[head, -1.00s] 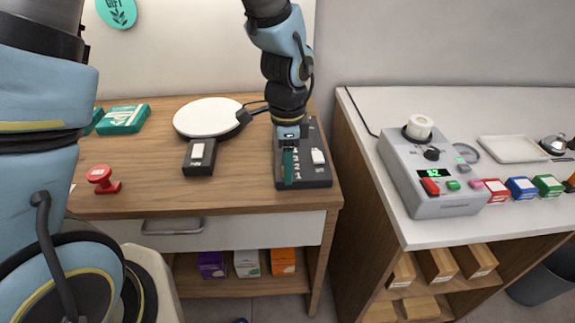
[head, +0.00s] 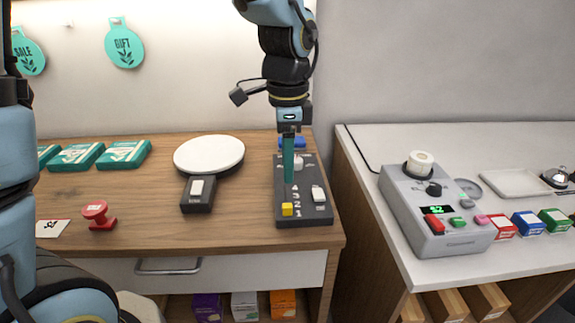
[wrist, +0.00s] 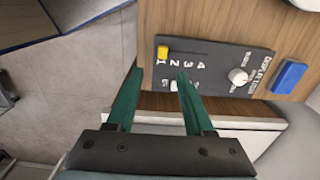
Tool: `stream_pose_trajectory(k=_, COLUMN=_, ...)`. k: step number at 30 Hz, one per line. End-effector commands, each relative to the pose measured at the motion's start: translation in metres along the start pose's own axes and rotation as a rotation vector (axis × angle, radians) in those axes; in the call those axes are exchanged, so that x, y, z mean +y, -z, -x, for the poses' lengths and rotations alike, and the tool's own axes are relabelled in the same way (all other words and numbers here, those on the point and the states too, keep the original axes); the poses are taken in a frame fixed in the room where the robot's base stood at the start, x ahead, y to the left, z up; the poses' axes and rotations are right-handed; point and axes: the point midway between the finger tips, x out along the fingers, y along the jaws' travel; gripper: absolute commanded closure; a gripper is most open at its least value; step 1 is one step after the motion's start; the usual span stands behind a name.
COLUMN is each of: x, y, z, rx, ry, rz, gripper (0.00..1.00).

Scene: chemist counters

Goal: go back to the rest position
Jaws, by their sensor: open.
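My gripper (head: 288,160) is upright above the dark control panel (head: 308,210) on the wooden counter, its green fingers pointing down. In the wrist view my gripper (wrist: 160,74) has its two fingers spread apart with nothing between them. The panel (wrist: 215,73) lies beyond the fingertips there. It carries a yellow piece (head: 287,209) beside the number 1, a white switch (head: 318,194) and a white knob (wrist: 238,77). In the head view the fingers partly hide the panel.
A round white plate on a dark handle-like base (head: 197,194) lies left of the panel. A red stamp (head: 97,214) and teal boxes (head: 124,154) are further left. A blue block (wrist: 289,75) sits behind the panel. A grey device (head: 440,225) stands on the right counter.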

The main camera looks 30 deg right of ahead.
Motion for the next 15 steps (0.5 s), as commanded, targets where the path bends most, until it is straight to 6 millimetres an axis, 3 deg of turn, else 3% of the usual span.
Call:
stream_pose_trajectory(k=10, x=-0.002, y=-0.006, z=-0.001, rx=0.001, ry=0.002, rz=0.027, gripper=0.47)
stream_pose_trajectory(k=13, x=-0.01, y=-0.032, z=-0.003, rx=0.004, ry=0.009, rz=0.157, gripper=0.47)
stream_pose_trajectory(k=15, x=-0.018, y=-0.066, z=-0.005, rx=0.009, ry=0.019, rz=0.324, gripper=0.47)
